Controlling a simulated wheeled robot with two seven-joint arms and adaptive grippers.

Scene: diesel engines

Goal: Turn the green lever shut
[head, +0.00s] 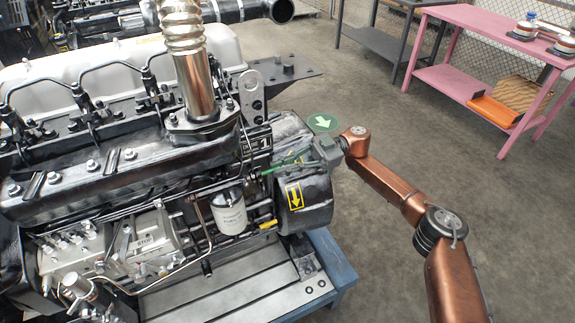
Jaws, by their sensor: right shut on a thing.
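The green lever (277,168) is a thin bar at the right end of the engine, pointing right toward my right gripper. My right gripper (309,163) comes in from the right and is shut on the lever's outer end. The fingertips are small here, and the gripper hides part of that end. A green round disc with a white arrow (322,122) shows just above the gripper. A yellow plate with a down arrow (295,195) is on the dark round housing below the lever. My left gripper is out of view.
The diesel engine (110,160) fills the left, with a white filter (230,214) and a tall metal pipe (184,60). It stands on a blue-edged stand (335,262). A pink table (470,20) is at the back right. The floor between is clear.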

